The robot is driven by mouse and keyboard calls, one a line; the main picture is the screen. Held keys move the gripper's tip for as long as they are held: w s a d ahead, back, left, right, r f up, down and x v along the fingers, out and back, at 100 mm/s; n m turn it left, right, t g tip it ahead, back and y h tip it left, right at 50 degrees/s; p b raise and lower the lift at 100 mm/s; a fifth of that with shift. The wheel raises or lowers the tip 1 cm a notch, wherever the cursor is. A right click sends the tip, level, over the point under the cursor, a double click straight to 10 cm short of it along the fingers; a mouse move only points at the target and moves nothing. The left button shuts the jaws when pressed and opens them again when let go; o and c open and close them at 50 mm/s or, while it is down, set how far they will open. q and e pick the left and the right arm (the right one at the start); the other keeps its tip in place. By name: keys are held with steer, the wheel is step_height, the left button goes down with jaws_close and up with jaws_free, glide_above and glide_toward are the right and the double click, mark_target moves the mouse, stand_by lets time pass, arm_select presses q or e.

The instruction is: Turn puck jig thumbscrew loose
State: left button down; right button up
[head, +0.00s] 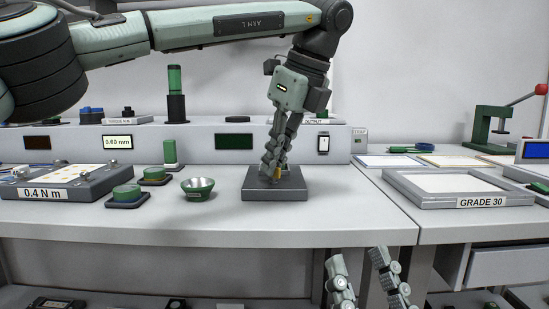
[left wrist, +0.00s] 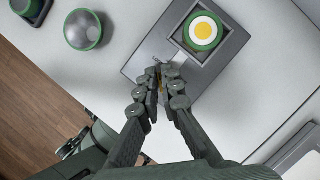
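The puck jig (head: 262,195) is a dark grey block on the bench, in the middle of the head view. In the left wrist view, the jig (left wrist: 228,68) holds a green puck with a white and yellow face (left wrist: 204,31) in a square recess. The brass thumbscrew (head: 277,178) is mostly hidden by my left gripper (head: 272,173), which points down at the jig. In the left wrist view, the fingertips of my left gripper (left wrist: 160,77) are close together on either side of the thumbscrew. My right gripper (head: 356,254) is low in front of the bench, fingers apart and empty.
A green bowl-shaped reflector (head: 198,188) and green pucks (head: 127,193) stand left of the jig, beside a 0.4 N m plate (head: 65,193). A GRADE 30 tray (head: 410,190) lies to the right. The bench between jig and tray is clear.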

stand_by(0.4)
arm_select(q)
steer(key=c, duration=1.7)
jaws_free()
steer(key=v, duration=1.2)
steer(key=shift+w+a+r, duration=0.1)
